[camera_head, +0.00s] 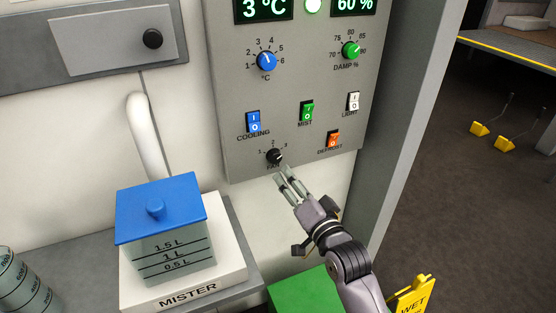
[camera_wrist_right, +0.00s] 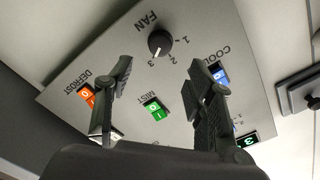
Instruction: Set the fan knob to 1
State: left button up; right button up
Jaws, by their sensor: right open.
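The fan knob (camera_head: 275,156) is a small black dial at the bottom of the grey control panel (camera_head: 232,120), with marks 1, 2 and 3. In the right wrist view the knob (camera_wrist_right: 160,42) shows a white pointer line that appears to face the 3. My right gripper (camera_head: 287,178) is just below and to the right of the knob in the head view, apart from it. In the right wrist view my right gripper (camera_wrist_right: 162,72) has its fingers spread with nothing between them, and the knob shows beyond the fingertips. My left gripper is not in view.
Cooling (camera_head: 253,122), mist (camera_head: 307,111), light (camera_head: 353,101) and orange defrost (camera_head: 333,139) switches sit near the knob. Blue (camera_head: 267,61) and green (camera_head: 351,50) dials are above. A blue-lidded mister tank (camera_head: 160,225) stands at left. A yellow wet sign (camera_head: 412,296) is at lower right.

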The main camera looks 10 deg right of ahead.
aim_at(277, 159)
jog(key=w, duration=0.3)
jog(key=w+a, duration=0.1)
jog(key=w, duration=0.4)
jog(key=shift+w+a, duration=0.4)
jog(key=shift+c, duration=0.5)
jog(key=c, duration=1.1)
